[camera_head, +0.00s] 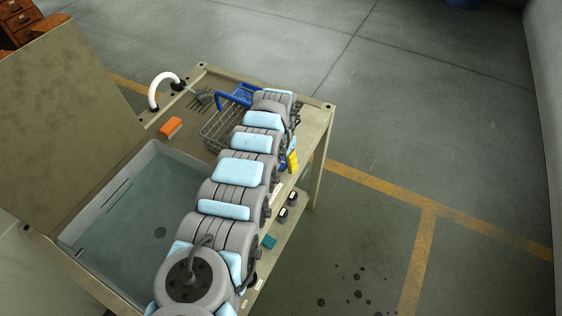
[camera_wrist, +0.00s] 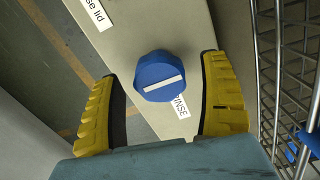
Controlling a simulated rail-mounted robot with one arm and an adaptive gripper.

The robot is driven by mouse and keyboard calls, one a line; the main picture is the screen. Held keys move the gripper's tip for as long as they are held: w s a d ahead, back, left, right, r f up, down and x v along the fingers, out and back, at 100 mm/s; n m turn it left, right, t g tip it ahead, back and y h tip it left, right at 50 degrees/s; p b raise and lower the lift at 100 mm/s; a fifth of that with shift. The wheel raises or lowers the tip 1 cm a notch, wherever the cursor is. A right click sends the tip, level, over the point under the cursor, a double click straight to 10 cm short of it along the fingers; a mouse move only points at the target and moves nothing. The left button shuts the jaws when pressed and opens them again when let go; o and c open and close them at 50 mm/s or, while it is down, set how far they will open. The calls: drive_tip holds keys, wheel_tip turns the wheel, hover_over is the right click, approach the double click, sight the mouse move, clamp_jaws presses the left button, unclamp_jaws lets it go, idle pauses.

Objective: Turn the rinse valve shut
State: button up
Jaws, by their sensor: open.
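The rinse valve is a blue faceted knob (camera_wrist: 160,78) with a white bar across its face, on a beige panel in the wrist view. The bar lies nearly level, slightly tilted. A white label (camera_wrist: 182,107) reading "INSE" shows beside it, partly covered by the knob. My gripper (camera_wrist: 160,68) is open, with one yellow finger on each side of the knob and a visible gap on both sides. In the head view, a yellow finger (camera_head: 292,161) shows at the sink unit's front right; my arm hides most of that area.
A wire basket (camera_head: 214,133) with a blue handle stands near my arm; wires also show at right in the wrist view. The water-filled basin (camera_head: 130,215), raised lid (camera_head: 65,105), orange brush (camera_head: 171,127) and white tap (camera_head: 155,90) lie left. Floor at right is clear.

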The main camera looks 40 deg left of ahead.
drive_tip(key=c, duration=1.2)
drive_tip(key=shift+m, duration=0.4)
drive_tip(key=shift+c, duration=0.2)
drive_tip(key=m+p, duration=0.1)
drive_tip(key=m, duration=0.7)
drive_tip(key=shift+m, duration=0.3)
drive_tip(key=m, duration=0.8)
drive_tip(key=shift+b, duration=0.3)
drive_tip(key=shift+m, duration=0.4)
